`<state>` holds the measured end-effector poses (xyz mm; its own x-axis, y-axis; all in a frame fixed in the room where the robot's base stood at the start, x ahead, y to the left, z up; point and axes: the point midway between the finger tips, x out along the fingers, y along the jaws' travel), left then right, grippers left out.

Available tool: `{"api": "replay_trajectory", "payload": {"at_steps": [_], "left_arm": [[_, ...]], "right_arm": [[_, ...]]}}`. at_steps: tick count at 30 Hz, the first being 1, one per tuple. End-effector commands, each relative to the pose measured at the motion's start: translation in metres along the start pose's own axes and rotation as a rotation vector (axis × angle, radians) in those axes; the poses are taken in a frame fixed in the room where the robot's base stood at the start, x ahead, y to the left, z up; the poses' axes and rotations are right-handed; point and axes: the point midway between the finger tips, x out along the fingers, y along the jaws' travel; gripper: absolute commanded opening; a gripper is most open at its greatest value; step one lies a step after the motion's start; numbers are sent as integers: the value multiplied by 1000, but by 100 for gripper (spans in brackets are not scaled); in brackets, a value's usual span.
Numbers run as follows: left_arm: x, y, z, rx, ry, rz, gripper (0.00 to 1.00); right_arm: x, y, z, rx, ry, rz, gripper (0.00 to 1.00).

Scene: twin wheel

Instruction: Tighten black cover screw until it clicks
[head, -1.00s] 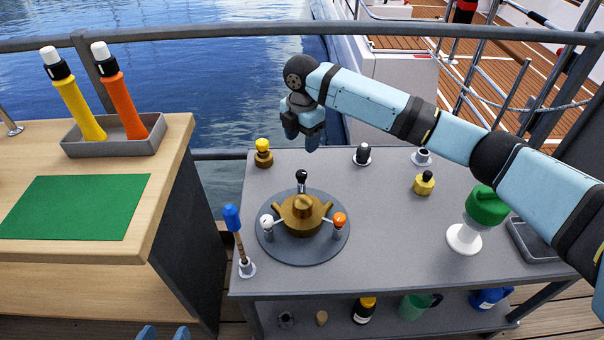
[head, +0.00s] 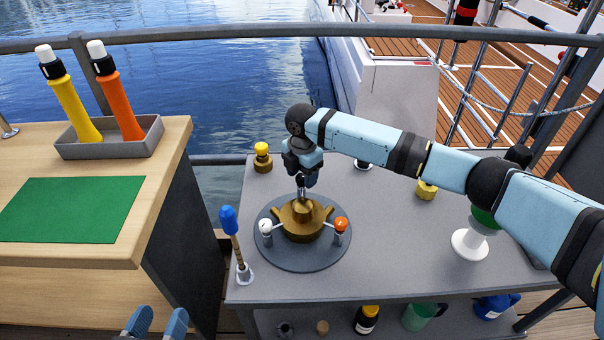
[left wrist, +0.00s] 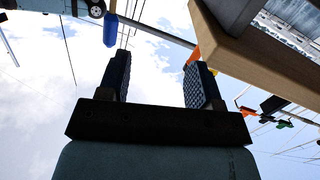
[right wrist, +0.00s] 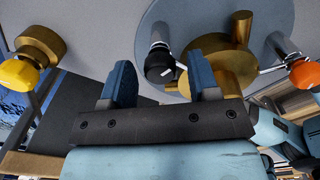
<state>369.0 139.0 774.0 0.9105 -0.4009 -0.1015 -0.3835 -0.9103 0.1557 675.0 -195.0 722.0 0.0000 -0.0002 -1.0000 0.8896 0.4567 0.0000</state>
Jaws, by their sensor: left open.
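A brass wheel hub (head: 302,220) sits on a round grey plate (head: 302,262) on the grey table. Thin arms carry a white-capped screw (head: 265,227) and an orange-capped screw (head: 341,225). The black cover screw (right wrist: 158,62) shows in the right wrist view, between the fingertips of my right gripper (right wrist: 159,68), with gaps on both sides. In the head view my right gripper (head: 305,187) points down behind the hub and hides this screw. My left gripper (head: 156,320) is open and empty at the bottom edge; its spread fingers also show in the left wrist view (left wrist: 158,75).
A blue-handled tool (head: 229,220) stands at the table's front left corner. A yellow-capped brass piece (head: 262,157) is behind the plate. A wooden bench (head: 150,190) stands left.

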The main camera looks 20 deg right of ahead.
Motion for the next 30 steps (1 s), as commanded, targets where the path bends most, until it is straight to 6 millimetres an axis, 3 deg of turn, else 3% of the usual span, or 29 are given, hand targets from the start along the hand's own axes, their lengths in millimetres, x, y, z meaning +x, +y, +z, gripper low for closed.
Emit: {"api": "replay_trajectory", "payload": {"at_steps": [1, 5, 6, 14, 23, 30], "left_arm": [[0, 0, 0, 0, 0, 0, 59], [0, 0, 0, 0, 0, 0, 59], [0, 0, 0, 1, 0, 0, 59], [-1, -1, -3, 9, -17, -6, 59], [-33, -30, 61, 31, -365, -113, 59], [-36, -34, 50, 60, -415, -136, 59]], "right_arm": [[0, 0, 0, 0, 0, 0, 43], [0, 0, 0, 0, 0, 0, 13], [0, 0, 0, 0, 0, 0, 10], [-3, 0, 0, 17, 0, -1, 10], [-8, -1, -1, 158, 2, -4, 10], [-10, -2, -2, 368, 2, -5, 10]]}}
